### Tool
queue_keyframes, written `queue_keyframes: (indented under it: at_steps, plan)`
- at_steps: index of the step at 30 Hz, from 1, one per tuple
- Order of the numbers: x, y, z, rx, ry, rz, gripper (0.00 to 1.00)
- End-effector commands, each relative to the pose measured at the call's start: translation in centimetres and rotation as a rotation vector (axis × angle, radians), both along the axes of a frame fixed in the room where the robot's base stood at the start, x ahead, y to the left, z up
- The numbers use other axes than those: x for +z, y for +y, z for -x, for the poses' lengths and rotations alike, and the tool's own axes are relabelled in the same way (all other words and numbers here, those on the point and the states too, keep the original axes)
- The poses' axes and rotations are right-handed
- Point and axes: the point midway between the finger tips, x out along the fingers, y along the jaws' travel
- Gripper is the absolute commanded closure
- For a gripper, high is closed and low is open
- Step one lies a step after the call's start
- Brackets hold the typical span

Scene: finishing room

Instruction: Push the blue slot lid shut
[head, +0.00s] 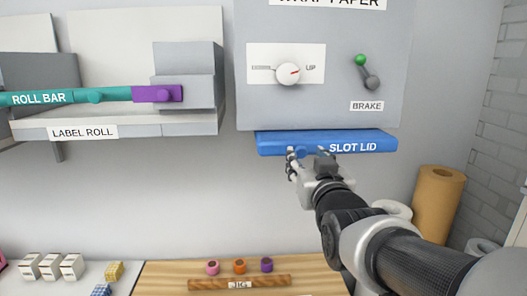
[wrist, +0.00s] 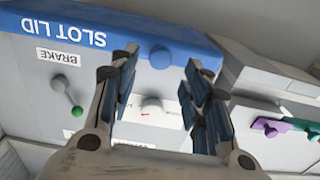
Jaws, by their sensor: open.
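The blue slot lid (head: 272,144) juts out along the bottom edge of the grey wrap paper cabinet (head: 262,104), its lettering facing me. In the wrist view, which is turned upside down, the lid (wrist: 140,32) spans the top left and has a round blue knob (wrist: 160,57). My gripper (head: 300,158) is at the lid's lower front edge, left of the lettering. In the wrist view my gripper (wrist: 160,64) is open and empty, its fingers on either side of the knob in the picture. I cannot tell whether it touches the lid.
The cabinet carries a white dial (head: 288,74) and a green-tipped brake lever (head: 367,72). The label roll unit with a teal roll bar (head: 68,97) is left. A wooden jig board (head: 170,270) lies below; the wall under the lid is clear.

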Motion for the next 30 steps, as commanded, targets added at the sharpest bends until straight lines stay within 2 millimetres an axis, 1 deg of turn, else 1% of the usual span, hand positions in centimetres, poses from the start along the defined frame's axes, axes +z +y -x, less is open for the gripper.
queue_keyframes:
  at_steps: [1,3,6,9,13,20,30]
  plan:
    - [-0.1,0.0,-1.1,0.0,0.003,0.0,0.56]
    - [-0.1,0.0,-2.2,0.0,0.003,0.0,0.56]
    - [0.0,0.0,-3.5,0.0,0.001,0.0,0.56]
    - [0.0,0.0,-4.3,0.0,0.0,0.0,0.56]
    - [0.0,0.0,-4.7,0.0,-0.001,0.0,0.56]
    - [0.0,0.0,-4.7,0.0,-0.001,0.0,0.56]
    - [0.0,0.0,-4.7,0.0,0.0,0.0,0.79]
